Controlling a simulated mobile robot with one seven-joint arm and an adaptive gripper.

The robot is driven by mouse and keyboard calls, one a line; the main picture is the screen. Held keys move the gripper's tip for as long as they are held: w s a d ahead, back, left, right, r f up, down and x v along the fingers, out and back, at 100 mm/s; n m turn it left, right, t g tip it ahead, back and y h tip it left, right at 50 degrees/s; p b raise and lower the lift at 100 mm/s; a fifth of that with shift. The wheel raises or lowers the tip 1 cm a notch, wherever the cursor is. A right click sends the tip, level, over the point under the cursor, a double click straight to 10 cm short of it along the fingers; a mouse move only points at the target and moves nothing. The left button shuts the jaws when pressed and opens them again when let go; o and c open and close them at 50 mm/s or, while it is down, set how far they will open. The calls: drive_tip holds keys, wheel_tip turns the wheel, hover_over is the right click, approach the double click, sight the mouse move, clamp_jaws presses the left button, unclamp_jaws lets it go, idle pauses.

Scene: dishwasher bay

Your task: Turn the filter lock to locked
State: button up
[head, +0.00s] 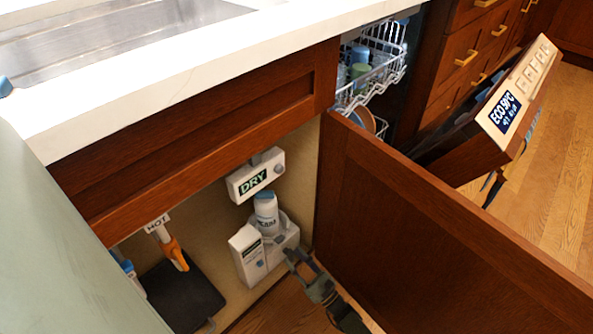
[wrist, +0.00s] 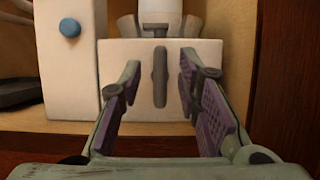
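A white filter housing (head: 252,262) stands in the open under-sink cabinet, and its front fills the middle of the wrist view (wrist: 205,105). On that front is a grey bar-shaped handle, apparently the filter lock (wrist: 160,88), standing vertical. I see no lock markings that I can read. My gripper (head: 294,257) is at the right side of the housing in the head view. In the wrist view my gripper (wrist: 160,72) is open, with one purple-padded finger on each side of the handle and visible gaps to both. In the head view the handle is hidden or too small to tell.
A white bottle (head: 266,212) stands at the housing, below a box reading DRY (head: 252,179). A blue knob (wrist: 69,27) is on the white block at left. The open cabinet door (head: 420,240) is close to my arm's right. A HOT valve (head: 172,248) hangs at left.

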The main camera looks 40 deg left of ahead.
drive_tip(key=shift+c, duration=0.2)
clamp_jaws()
drive_tip(key=shift+m, duration=0.4)
drive_tip(key=m+t+p, duration=0.1)
drive_tip(key=m, duration=0.1)
drive_tip(key=m+t+p, duration=0.1)
drive_tip(key=shift+s+r+m+t, duration=0.1)
drive_tip(key=shift+r+m+t, duration=0.1)
drive_tip(key=shift+m+t, duration=0.15)
drive_tip(key=m+t+p, duration=0.1)
drive_tip(key=m, duration=0.1)
drive_tip(key=m+t+h+p, duration=0.1)
drive_tip(key=m+p, duration=0.1)
drive_tip(key=m, duration=0.1)
drive_tip(key=shift+h, duration=0.3)
drive_tip(key=m+t+h+p, duration=0.1)
drive_tip(key=m+p, duration=0.1)
drive_tip(key=m, duration=0.2)
drive_tip(key=m+t+h+p, duration=0.1)
drive_tip(key=m+p, duration=0.2)
drive_tip(key=m, duration=0.1)
drive_tip(key=shift+r+h, duration=0.15)
drive_tip(key=shift+h, duration=0.25)
drive_tip(key=shift+m+h+p, duration=1)
drive_tip(key=shift+m+p, duration=0.75)
drive_tip(key=shift+m, duration=0.8)
drive_tip(key=shift+f, duration=0.2)
